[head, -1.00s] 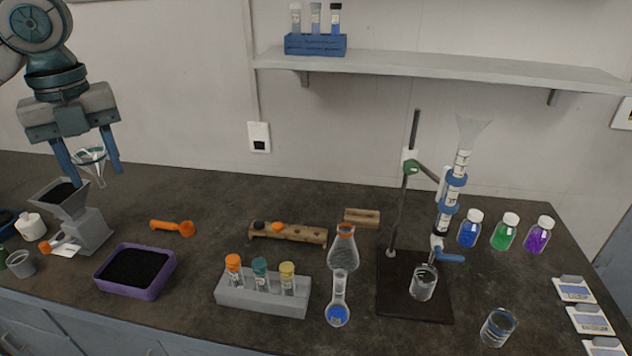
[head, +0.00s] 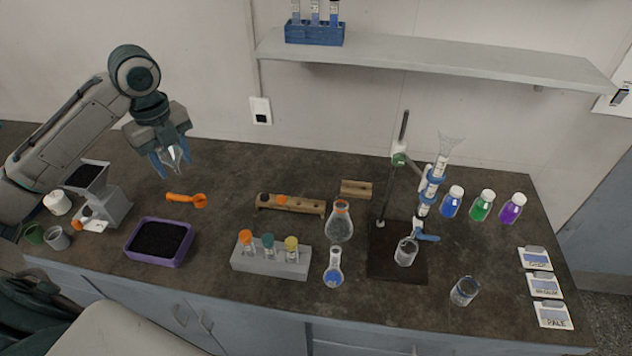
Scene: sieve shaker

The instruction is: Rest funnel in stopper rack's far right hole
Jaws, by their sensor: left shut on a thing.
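My left gripper (head: 172,166) is shut on a clear glass funnel (head: 175,156) and holds it in the air above the back left of the bench. The funnel's stem points down, and the fingers partly hide its cone. The wooden stopper rack (head: 290,207) lies on the bench to the right of the gripper and lower than it. A dark stopper (head: 265,197) and an orange stopper (head: 282,199) sit in its left part. Its right end shows no stopper. My right gripper is not in view.
An orange scoop (head: 187,200) lies between the gripper and the rack. A grey vial rack (head: 270,264) and purple tray (head: 158,258) stand in front. A flask (head: 339,226) and burette stand (head: 384,185) are to the right. A small wooden block (head: 356,188) lies behind.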

